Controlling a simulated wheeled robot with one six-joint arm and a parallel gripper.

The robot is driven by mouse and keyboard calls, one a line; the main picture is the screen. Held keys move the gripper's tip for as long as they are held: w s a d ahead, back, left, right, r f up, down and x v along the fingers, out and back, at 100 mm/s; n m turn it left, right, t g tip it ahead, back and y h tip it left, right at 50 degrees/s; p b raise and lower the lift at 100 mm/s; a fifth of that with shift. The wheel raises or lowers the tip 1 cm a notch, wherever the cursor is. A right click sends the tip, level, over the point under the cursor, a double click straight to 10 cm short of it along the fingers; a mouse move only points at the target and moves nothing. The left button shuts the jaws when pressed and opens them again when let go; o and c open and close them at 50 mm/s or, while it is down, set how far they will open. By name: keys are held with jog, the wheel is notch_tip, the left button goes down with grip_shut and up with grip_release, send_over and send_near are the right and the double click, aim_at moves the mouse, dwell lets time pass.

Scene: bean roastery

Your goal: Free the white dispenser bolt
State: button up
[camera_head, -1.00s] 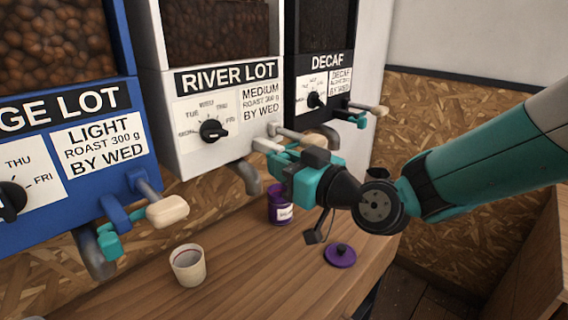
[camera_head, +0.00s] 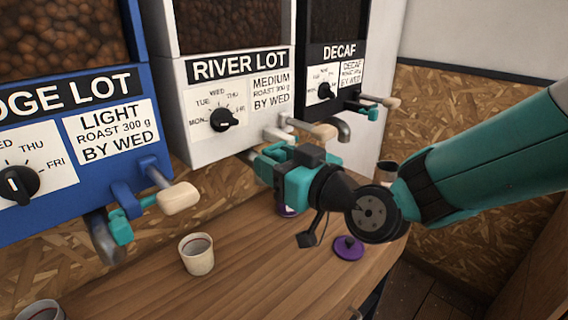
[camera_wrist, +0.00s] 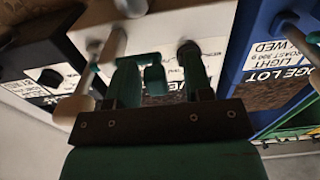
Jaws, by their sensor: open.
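The white dispenser (camera_head: 212,152), labelled River Lot, stands between a blue and a black one. Its lever has a cream handle (camera_head: 325,131) and a white bracket (camera_head: 278,135). My gripper (camera_head: 262,160) is just below that bracket, in front of the dispenser's spout area. In the wrist view a small teal piece (camera_wrist: 155,77), which looks like the bolt, shows between the two spread fingers of my gripper (camera_wrist: 158,62). I cannot tell whether the fingers touch it. In the head view my gripper hides the bolt.
The blue dispenser (camera_head: 100,175) and black dispenser (camera_head: 323,52) have similar levers with teal bolts (camera_head: 120,228). A white cup (camera_head: 197,255) stands on the wooden counter (camera_head: 240,270); another shows at bottom left (camera_head: 42,310). A purple lid (camera_head: 348,248) lies to the right, below my gripper.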

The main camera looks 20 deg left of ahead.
jog(key=b+v, duration=0.8)
jog(key=v, duration=0.9)
jog(key=shift+d+b, duration=0.2)
jog(key=shift+b, duration=0.2)
jog(key=shift+s, duration=0.2)
jog(key=s+d+f+m+g+h+p, duration=0.2)
jog(key=s+d+h, duration=0.3)
jog(key=d, duration=0.3)
jog(key=s+d+f+m+g+h+p, duration=0.3)
jog(key=s+d+m+g+h+p, duration=0.1)
jog(key=d+h, duration=0.3)
jog(key=s+d, duration=0.1)
jog(key=d, duration=0.1)
jog(key=shift+d+g, duration=0.3)
jog(key=shift+g, duration=0.1)
